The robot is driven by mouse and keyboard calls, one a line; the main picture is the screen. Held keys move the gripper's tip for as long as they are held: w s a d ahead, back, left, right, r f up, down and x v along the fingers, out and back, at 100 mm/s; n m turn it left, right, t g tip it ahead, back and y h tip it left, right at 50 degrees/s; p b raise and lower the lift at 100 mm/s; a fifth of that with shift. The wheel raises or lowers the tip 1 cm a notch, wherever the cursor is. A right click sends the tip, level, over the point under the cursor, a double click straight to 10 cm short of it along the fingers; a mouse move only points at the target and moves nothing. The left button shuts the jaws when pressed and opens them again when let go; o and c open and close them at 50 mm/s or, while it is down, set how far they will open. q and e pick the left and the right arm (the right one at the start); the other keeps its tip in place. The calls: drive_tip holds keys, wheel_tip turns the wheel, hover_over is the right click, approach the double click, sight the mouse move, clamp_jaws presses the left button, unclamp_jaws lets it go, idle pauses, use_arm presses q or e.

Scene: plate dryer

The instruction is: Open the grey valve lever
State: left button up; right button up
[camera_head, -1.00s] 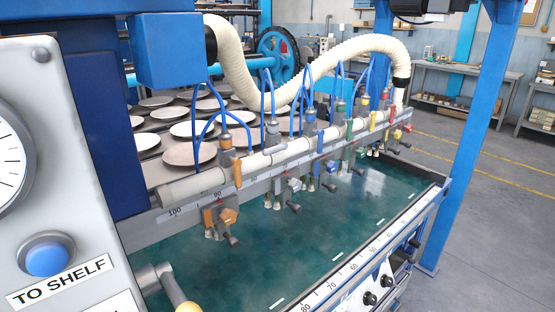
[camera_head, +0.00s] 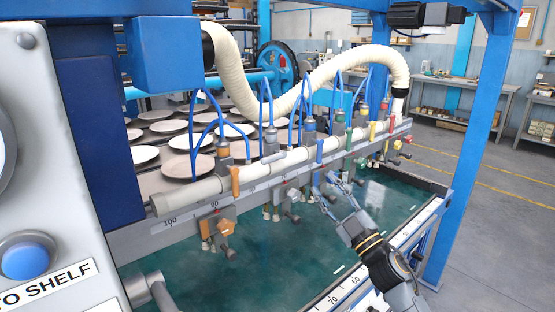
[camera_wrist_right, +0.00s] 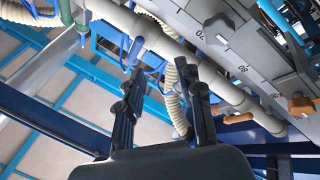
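In the right wrist view, a grey knob-like lever (camera_wrist_right: 216,28) shows on the scaled rail, above and right of the fingers. My right gripper (camera_head: 329,190) comes in from the lower right, close to the right of the grey valve and near the blue valve. Its fingers are apart with nothing between them, as the right wrist view shows (camera_wrist_right: 162,60). I see no contact with the lever. My left gripper is not in view.
The white pipe (camera_head: 205,192) and scaled rail (camera_head: 190,213) carry several coloured valves and blue hoses. A green tray surface (camera_head: 270,262) lies below. Plates (camera_head: 188,166) stand behind. A blue post (camera_head: 462,150) stands at right, and a panel with a blue button (camera_head: 25,262) at left.

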drive_tip(key=a+r+n+g+y, duration=0.3)
drive_tip(key=r+n+g+y, duration=0.6)
drive_tip(key=n+g, duration=0.3)
drive_tip(key=n+g+h, duration=0.4)
drive_tip(key=n+g, duration=0.2)
approach(275, 159)
drive_tip(key=p+x, duration=0.2)
drive_tip(key=x, duration=0.7)
drive_tip(key=shift+a+f, duration=0.1)
drive_tip(key=shift+a, duration=0.15)
clamp_jaws()
